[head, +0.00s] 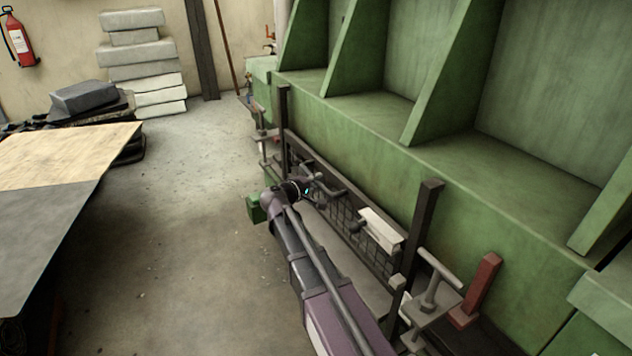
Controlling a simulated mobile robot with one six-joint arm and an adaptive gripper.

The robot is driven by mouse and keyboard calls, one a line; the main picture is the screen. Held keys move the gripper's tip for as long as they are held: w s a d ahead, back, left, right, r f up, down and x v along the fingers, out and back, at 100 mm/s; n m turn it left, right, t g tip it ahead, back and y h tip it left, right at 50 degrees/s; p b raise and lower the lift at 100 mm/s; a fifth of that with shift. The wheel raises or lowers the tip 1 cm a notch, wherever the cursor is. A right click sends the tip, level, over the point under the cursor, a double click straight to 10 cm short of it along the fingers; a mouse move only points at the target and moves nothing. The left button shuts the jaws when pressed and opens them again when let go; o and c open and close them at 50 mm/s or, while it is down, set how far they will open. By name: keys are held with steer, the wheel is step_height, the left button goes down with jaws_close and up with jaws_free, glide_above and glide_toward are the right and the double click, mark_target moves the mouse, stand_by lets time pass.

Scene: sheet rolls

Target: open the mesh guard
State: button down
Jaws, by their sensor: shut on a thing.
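The mesh guard (346,222) is a dark metal frame with wire mesh, low along the front of the green machine, between two dark posts. A pale plate (381,230) is fixed on its right half. My gripper (318,186) is at the guard's upper left part, shut on what looks like its dark handle (339,190). The fingertips are small and dark against the guard, so the exact grip is hard to make out. My arm hides part of the guard's lower left. The guard appears to stand roughly upright.
The green machine (375,140) with deep bays fills the right. A dark post (425,225), a T-handled clamp (434,285) and a red block (477,290) stand right of the guard. A table (60,190) is at left. Open concrete floor (180,230) lies between.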

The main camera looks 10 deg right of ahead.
step_height(320, 180, up, 13)
steer(key=p, duration=1.1)
steer(key=shift+p, duration=0.4)
steer(key=c, duration=0.6)
jaws_free()
steer(key=shift+o, duration=0.2)
steer(key=shift+f, duration=0.2)
